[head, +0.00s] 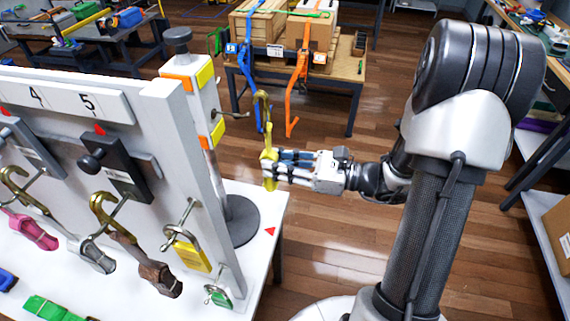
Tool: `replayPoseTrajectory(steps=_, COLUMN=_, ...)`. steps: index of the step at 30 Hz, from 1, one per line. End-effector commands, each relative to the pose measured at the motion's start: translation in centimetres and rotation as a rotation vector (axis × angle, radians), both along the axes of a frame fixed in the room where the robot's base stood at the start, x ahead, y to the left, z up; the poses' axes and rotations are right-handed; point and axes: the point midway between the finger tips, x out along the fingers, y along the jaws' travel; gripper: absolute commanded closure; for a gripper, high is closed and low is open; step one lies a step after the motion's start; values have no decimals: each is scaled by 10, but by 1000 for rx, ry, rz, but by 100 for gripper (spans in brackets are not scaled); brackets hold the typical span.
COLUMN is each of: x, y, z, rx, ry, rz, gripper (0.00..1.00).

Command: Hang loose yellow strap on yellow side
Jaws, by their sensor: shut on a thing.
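My gripper (272,170) is shut on the yellow strap (269,181), to the right of the post. The strap's brass hook (262,108) points up above the fingers. A pale square post (207,104) with a dark knob on top stands on a round grey base (240,222). Its right face has yellow patches (205,75) and its left face has orange patches (178,82). A thin metal peg (235,115) sticks out to the right from the yellow face. The held hook is close to the peg's tip; I cannot tell whether they touch.
A white board (165,120) numbered 4 and 5 stands at the left, with pink, grey and brown straps (160,277) hanging on hooks. A yellow tag (187,255) hangs near its edge. A wooden table (345,68) with boxes stands behind. Open floor lies beyond my gripper.

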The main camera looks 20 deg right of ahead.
Motion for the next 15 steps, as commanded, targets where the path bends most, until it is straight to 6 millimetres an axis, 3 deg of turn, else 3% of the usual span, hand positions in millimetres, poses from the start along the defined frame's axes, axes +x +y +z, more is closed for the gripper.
replayPoseTrajectory(steps=15, x=18, y=26, z=-3, rx=1, ry=-1, rz=2, gripper=100)
